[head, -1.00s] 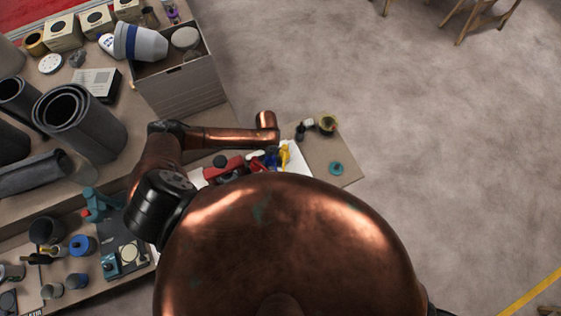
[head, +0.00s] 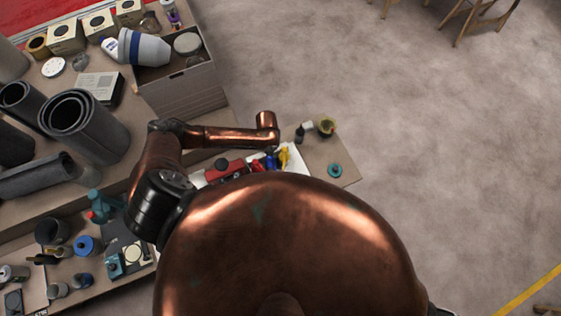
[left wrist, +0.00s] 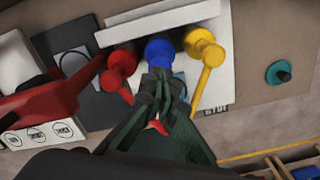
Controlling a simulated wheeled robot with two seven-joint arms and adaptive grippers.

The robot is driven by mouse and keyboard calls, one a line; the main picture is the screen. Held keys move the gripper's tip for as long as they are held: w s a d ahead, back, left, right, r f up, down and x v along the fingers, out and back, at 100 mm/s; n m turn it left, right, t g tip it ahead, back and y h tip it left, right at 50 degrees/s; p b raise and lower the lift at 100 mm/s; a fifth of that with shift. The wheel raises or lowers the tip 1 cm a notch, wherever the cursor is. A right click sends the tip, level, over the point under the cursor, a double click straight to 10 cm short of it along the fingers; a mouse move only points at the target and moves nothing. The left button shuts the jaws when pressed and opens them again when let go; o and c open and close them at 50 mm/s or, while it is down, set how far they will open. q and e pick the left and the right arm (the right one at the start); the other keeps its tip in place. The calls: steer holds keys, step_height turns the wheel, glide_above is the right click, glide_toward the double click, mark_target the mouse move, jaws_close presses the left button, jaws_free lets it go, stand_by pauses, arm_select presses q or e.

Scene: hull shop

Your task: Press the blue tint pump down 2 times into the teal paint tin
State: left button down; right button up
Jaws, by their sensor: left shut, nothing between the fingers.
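The blue pump (left wrist: 158,50) stands between a red pump (left wrist: 118,64) and a yellow pump (left wrist: 201,45) on a white stand. In the head view the blue pump (head: 270,161) shows small beside the yellow one, partly covered by my body. My left gripper (left wrist: 158,88) is shut and empty, its fingertips at the near side of the blue pump in the picture; I cannot tell whether they touch. A pale blue patch (left wrist: 180,84) shows behind the fingers. I cannot make out the teal paint tin under the pump. My right gripper is not in view.
A teal disc with a dark knob (left wrist: 279,72) lies on bare table to the right. A red device (left wrist: 45,100) is at the left. Small dark and yellow items (head: 326,126) stand near the table's right part. A grey box (head: 180,85) stands behind my left arm.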

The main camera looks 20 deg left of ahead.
arm_select(q)
steer(key=shift+r, duration=0.1)
step_height(320, 180, up, 6)
steer(key=p, duration=0.5)
steer(key=shift+p, duration=0.3)
stand_by(0.4)
steer(key=shift+s, duration=0.15)
